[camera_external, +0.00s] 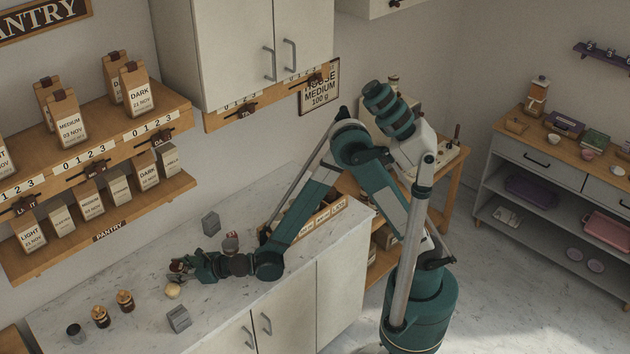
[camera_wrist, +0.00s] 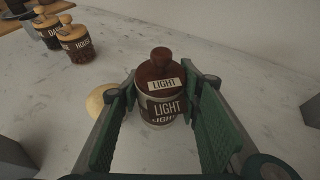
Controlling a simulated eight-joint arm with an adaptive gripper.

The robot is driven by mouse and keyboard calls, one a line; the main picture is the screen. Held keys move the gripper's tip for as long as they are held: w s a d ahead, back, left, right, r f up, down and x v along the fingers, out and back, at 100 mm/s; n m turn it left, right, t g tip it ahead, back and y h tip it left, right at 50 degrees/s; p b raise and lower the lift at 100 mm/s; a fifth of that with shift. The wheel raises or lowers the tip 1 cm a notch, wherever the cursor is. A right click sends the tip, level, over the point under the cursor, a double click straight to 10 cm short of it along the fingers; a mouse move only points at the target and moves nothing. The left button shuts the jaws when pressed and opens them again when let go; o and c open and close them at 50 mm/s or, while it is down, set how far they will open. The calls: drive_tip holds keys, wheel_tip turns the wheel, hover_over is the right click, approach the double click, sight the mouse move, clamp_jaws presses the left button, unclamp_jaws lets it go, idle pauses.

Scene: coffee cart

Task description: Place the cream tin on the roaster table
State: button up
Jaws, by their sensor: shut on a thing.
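My gripper (camera_wrist: 165,108) is shut on a dark brown lidded jar (camera_wrist: 160,87) with a knob and a "LIGHT" label; the jar sits between the green finger pads. The gripper also shows low over the marble counter in the external view (camera_external: 182,266). A small round cream thing (camera_external: 173,291) lies beside it on the counter; it shows partly behind the left finger in the wrist view (camera_wrist: 97,99). I cannot tell whether it is the cream tin. A wooden table (camera_external: 456,184) with equipment on it, seemingly the roaster table, stands behind my arm, partly hidden.
Wood-lidded jars (camera_external: 125,300) stand at the left of the counter (camera_external: 225,322). Grey blocks (camera_external: 179,319) stand in front of and behind the gripper. Wall shelves (camera_external: 160,188) with coffee bags rise behind. A low shelf unit (camera_external: 540,165) stands at the right.

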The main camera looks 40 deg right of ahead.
drive_tip(key=o, duration=0.8)
drive_tip(key=shift+o, duration=0.2)
drive_tip(key=shift+r, duration=0.2)
drive_tip(key=p+v, duration=0.2)
drive_tip(key=v, duration=1)
drive_tip(key=shift+c, duration=0.6)
